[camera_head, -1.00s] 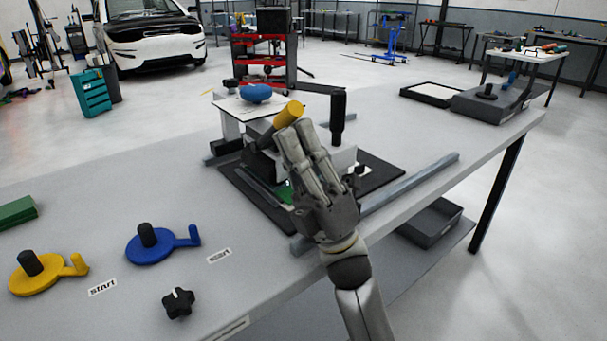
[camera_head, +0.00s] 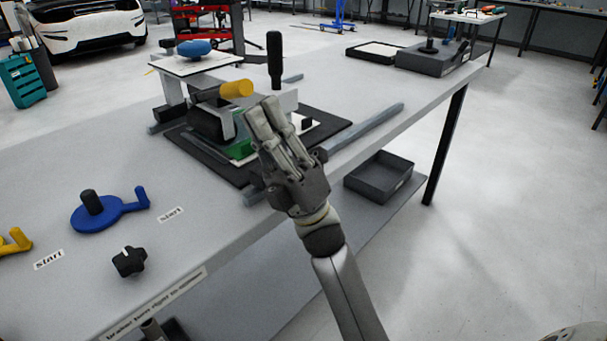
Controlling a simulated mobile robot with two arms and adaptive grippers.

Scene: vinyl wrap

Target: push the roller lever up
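The wrap machine sits on a black mat (camera_head: 240,178) on the grey table. A yellow cylindrical grip (camera_head: 236,89) sticks out sideways from its arm, and a black upright handle (camera_head: 275,62) stands behind it. I cannot tell which of these is the roller lever. My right gripper (camera_head: 266,112) is at the front right of the machine, fingers pointing up and left, just below and right of the yellow grip. It appears apart from the yellow grip and holds nothing visible. Whether its fingers are open or shut is unclear. They hide part of the machine.
A blue knob piece (camera_head: 97,212) and a black star knob (camera_head: 129,261) are on the table at the front left. A metal bar (camera_head: 365,127) lies along the right edge. A grey bin (camera_head: 380,178) sits on the lower shelf. Bare table lies left of the mat.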

